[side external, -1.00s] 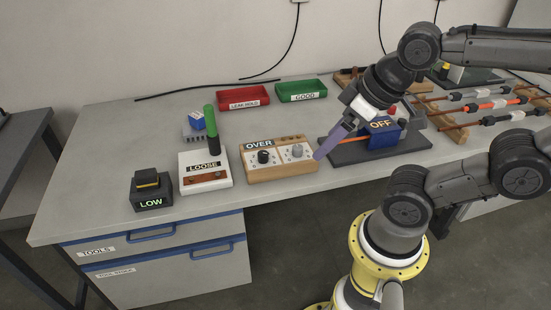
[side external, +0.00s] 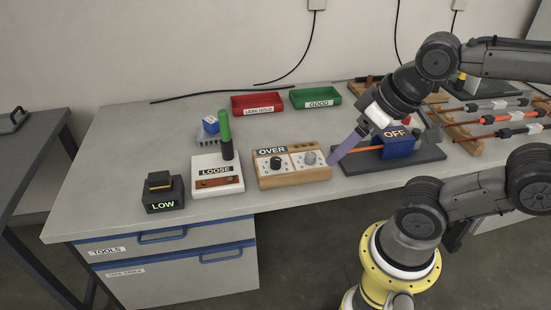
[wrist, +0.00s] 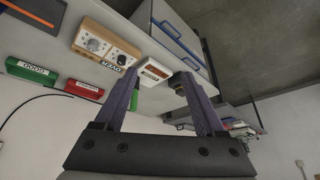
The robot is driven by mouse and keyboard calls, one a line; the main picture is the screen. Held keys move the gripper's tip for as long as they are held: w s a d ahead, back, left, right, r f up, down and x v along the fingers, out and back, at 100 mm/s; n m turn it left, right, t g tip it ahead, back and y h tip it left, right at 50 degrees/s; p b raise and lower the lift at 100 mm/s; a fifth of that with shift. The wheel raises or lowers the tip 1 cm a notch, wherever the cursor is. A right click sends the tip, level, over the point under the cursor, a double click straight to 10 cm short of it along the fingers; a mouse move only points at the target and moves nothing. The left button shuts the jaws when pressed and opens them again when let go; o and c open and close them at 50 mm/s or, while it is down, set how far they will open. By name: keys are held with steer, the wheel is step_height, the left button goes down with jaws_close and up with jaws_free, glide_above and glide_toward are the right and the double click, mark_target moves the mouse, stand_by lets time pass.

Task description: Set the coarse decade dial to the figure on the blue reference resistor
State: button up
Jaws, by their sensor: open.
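The wooden decade box (side external: 293,178) sits near the bench's front edge, with a black dial (side external: 275,162) on its left and a grey dial (side external: 310,158) on its right. Its display reads OVER. I cannot tell which dial is coarse or read their settings. The blue reference resistor (side external: 211,125) is a small blue block behind the LOOSE box; its figure is too small to read. My gripper (side external: 332,162) points down just right of the decade box, apart from the dials. In the wrist view my gripper (wrist: 158,80) is open and empty, with the decade box (wrist: 122,45) beyond it.
The LOOSE box (side external: 217,186) with an upright green handle (side external: 224,125) and the LOW unit (side external: 163,195) stand left. A blue OFF unit (side external: 395,147) stands close right. Red (side external: 258,108) and green (side external: 316,101) trays lie behind. The bench between is clear.

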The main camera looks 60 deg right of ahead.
steer(key=w+r+m, duration=0.5)
steer(key=w, duration=0.1)
steer(key=m+g, duration=0.6)
steer(key=m, duration=0.3)
glide_above(276, 159)
step_height(276, 159, down, 16)
step_height(276, 159, down, 14)
steer(key=shift+w+r, duration=0.1)
steer(key=shift+r, duration=0.05)
jaws_close()
